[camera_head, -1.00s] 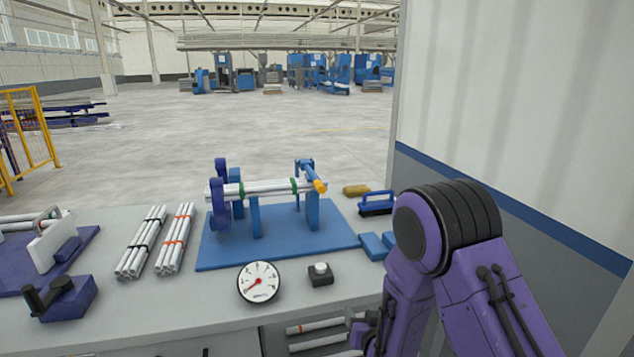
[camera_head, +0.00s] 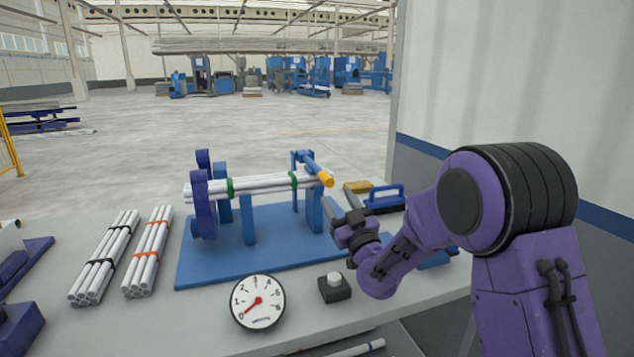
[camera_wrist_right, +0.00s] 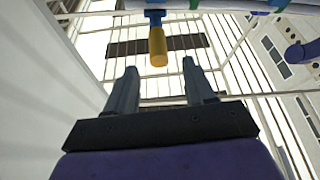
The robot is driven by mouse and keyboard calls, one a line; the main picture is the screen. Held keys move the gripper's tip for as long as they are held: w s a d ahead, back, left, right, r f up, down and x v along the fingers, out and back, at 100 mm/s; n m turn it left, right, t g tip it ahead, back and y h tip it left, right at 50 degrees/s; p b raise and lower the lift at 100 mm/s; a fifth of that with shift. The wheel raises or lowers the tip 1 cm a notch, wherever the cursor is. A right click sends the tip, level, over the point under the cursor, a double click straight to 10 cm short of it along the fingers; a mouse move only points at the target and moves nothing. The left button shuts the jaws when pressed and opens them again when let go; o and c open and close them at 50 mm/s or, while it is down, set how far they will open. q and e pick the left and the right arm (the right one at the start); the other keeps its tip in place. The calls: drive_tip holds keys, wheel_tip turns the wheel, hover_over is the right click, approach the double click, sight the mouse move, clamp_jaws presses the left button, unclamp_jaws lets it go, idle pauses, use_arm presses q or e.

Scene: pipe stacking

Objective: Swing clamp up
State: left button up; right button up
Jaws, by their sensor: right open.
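A blue clamp arm (camera_head: 310,164) with a yellow handle end (camera_head: 327,179) lies across the right end of the white pipes (camera_head: 262,184), which rest in the blue stand. The yellow handle (camera_wrist_right: 158,46) also shows in the right wrist view, above the gap between the fingertips and apart from them. My right gripper (camera_head: 345,208) is open and empty, just below and right of the handle in the head view. Its two fingers (camera_wrist_right: 161,72) show spread in the wrist view. My left gripper is not in view.
A blue base plate (camera_head: 225,271) carries the stand. Two pipe bundles (camera_head: 148,252) lie left of it. A dial gauge (camera_head: 257,302) and a black box with a grey button (camera_head: 334,288) sit in front. A blue-handled brush (camera_head: 384,200) lies at right.

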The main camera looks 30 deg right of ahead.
sight(322, 171)
drive_tip(key=shift+w+d+r, duration=0.1)
drive_tip(key=shift+w+r, duration=0.05)
drive_tip(key=shift+w, duration=0.1)
drive_tip(key=p+x, duration=0.2)
drive_tip(key=x, duration=0.7)
drive_tip(key=shift+w+d+p, duration=0.15)
drive_tip(key=shift+p, duration=0.15)
drive_tip(key=shift+w, duration=0.3)
clamp_jaws()
drive_tip(key=shift+r, duration=0.1)
